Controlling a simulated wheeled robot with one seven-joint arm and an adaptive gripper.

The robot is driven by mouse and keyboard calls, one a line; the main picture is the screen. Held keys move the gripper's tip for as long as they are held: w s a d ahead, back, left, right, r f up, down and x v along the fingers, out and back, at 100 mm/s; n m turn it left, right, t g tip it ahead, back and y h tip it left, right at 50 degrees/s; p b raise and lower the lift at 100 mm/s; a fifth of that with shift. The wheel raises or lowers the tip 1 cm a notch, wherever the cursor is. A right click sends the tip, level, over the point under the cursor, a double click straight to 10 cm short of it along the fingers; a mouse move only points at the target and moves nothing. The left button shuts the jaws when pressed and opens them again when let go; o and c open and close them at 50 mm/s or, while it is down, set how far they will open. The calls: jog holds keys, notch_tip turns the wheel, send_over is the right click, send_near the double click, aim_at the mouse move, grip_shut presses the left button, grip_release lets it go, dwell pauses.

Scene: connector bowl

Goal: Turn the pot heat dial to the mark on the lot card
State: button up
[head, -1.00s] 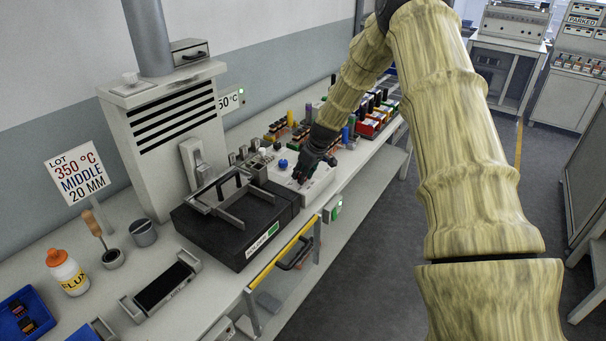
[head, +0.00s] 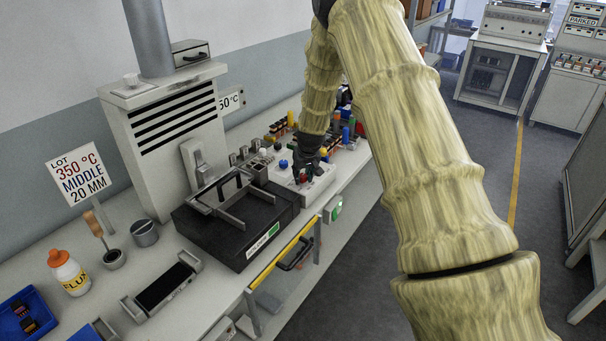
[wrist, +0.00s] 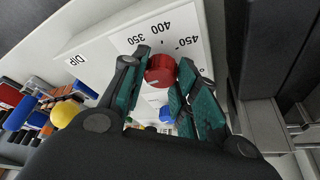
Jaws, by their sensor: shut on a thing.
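The lot card (head: 78,174) at the left reads 350 °C, MIDDLE, 20 MM. The pot heat dial is a red round knob (wrist: 160,70) on a white panel (wrist: 95,62) printed 350, 400 and 450 in the wrist view. I cannot make out a pointer on the dial. My gripper (wrist: 160,82) is shut on the dial, its green-padded fingers on either side. In the head view my gripper (head: 303,174) is down at the white control box (head: 318,187), right of the black pot unit (head: 235,238).
A blue knob (head: 283,163) sits close to my gripper on the box. The white fume hood (head: 175,130) stands behind the pot. Coloured parts (head: 345,130) crowd the bench beyond. A yellow rail (head: 283,270) runs along the front edge.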

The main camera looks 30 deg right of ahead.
jog(key=m+h, duration=0.1)
jog(key=m, duration=0.2)
jog(key=shift+w+r+m+h+p, duration=0.1)
jog(key=shift+m+h+p, duration=0.2)
jog(key=shift+p, duration=0.1)
jog(key=m+g+h, duration=0.1)
jog(key=m, duration=0.2)
jog(key=shift+w+a+m, duration=0.1)
jog(key=shift+m, duration=0.2)
jog(key=m+g, duration=0.1)
jog(key=m, duration=0.1)
jog(key=m+g, duration=0.1)
jog(key=m, duration=0.2)
jog(key=shift+w+m+h+b, duration=0.1)
jog(key=shift+m+h+b, duration=0.2)
jog(key=shift+h+b, duration=0.1)
jog(key=shift+g, duration=0.3)
jog(key=o, duration=1)
jog(key=v, duration=1.2)
